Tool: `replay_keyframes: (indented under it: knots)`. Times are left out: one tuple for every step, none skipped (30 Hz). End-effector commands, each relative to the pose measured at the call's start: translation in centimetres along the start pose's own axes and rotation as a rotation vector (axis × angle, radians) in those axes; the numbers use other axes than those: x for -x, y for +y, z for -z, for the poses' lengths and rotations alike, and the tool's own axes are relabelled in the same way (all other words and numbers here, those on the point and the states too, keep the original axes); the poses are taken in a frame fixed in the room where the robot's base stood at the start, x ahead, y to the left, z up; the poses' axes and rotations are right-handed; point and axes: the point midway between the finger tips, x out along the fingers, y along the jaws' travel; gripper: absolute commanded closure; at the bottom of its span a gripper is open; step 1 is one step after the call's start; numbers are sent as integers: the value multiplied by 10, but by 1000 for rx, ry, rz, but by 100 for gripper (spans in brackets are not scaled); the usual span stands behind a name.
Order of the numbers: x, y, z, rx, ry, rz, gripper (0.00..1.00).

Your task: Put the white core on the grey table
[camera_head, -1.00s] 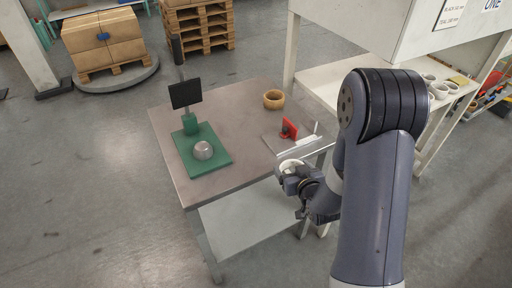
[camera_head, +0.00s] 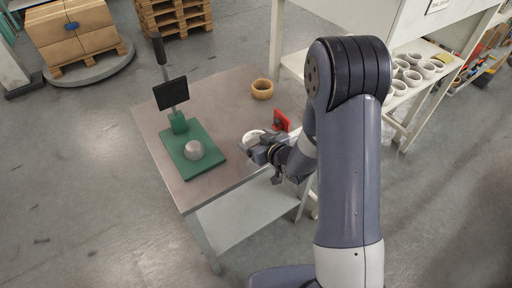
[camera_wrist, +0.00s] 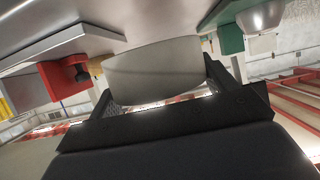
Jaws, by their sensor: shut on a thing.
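The white core (camera_head: 252,136) is between the fingers of my gripper (camera_head: 257,147), which is shut on it. It shows as a pale, wide band in the wrist view (camera_wrist: 153,68), between the black fingers (camera_wrist: 160,88). In the head view the core is over the front right part of the grey table (camera_head: 215,95), right of the green base plate. I cannot tell whether it touches the table top. My gripper hides part of the core.
A green stand (camera_head: 178,143) with a metal dome (camera_head: 194,150) and a black screen (camera_head: 171,93) is on the table's left. A tan roll (camera_head: 262,89) is at the back right. A red tool (camera_head: 281,121) is close to my gripper. Several white cores (camera_head: 412,77) are on the right shelf.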

Motion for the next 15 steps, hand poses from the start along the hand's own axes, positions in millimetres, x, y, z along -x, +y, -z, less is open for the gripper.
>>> replay_keyframes:
  knots:
    - [-2,0,-5,-2,-3,1,42]
    - [-3,0,-9,-2,-5,1,42]
    - [-5,0,-13,-3,-5,0,42]
    - [-6,0,-17,-3,-5,0,42]
    - [-8,0,-20,-3,-5,0,42]
    - [-9,0,-25,-3,-5,0,42]
    - [-11,0,-27,-3,-3,0,42]
    - [-12,0,-30,-3,-3,0,42]
    - [-13,0,-33,-2,-3,0,42]
    - [-14,0,-34,-1,-3,0,42]
    - [-14,0,-35,-1,-2,0,42]
    - [-15,0,-36,-1,-1,-1,42]
    - [-15,0,-36,0,-1,-1,42]
    - [-15,0,-37,0,0,-1,42]
    - [-15,0,-37,0,0,-1,42]
